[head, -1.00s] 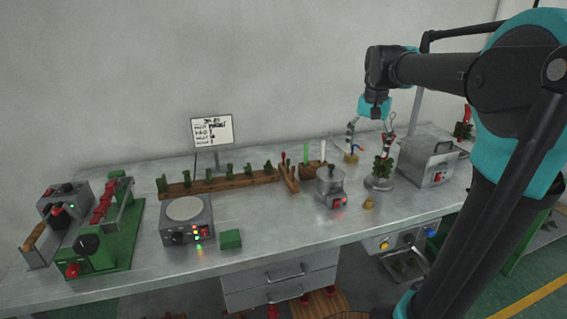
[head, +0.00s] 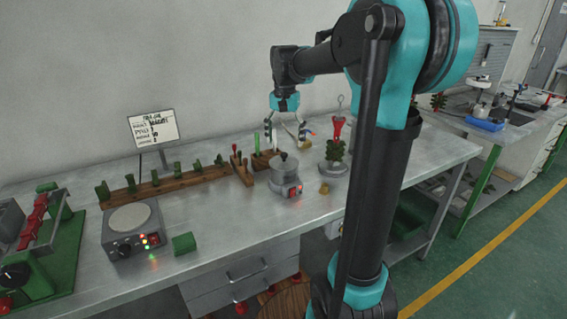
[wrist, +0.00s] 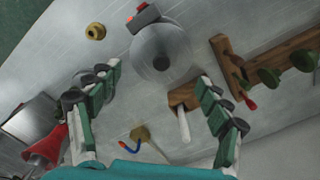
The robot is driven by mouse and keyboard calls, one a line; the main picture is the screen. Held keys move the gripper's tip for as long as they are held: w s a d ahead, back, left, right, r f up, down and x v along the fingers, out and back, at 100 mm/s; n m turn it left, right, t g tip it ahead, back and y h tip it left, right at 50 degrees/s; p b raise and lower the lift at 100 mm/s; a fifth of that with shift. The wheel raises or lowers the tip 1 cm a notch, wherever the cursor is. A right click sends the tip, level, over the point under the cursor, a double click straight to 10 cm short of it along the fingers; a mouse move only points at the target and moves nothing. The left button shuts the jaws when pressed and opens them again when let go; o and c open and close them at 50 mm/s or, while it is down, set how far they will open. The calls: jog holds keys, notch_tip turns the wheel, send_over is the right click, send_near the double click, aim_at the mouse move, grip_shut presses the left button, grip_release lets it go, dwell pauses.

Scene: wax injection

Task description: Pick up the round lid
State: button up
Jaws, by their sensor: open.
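The round lid (head: 284,160) is grey with a small knob and sits on top of a small metal pot (head: 285,181). In the wrist view the lid (wrist: 162,46) shows from above as a round grey disc, beyond and between my fingertips. My gripper (head: 288,132) hangs above and slightly behind the pot, fingers spread and empty. In the wrist view the open gripper (wrist: 160,78) has one finger on each side, apart from the lid.
A wooden rack (head: 170,186) with green pieces lies left. A hot plate (head: 132,222) stands front left. A small brass piece (head: 324,188) lies beside the pot.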

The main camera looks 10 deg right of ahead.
aim_at(284, 154)
jog(key=shift+a+f, duration=0.1)
jog(key=shift+f, duration=2.95)
jog(key=c, duration=1.7)
jog(key=shift+s, duration=0.1)
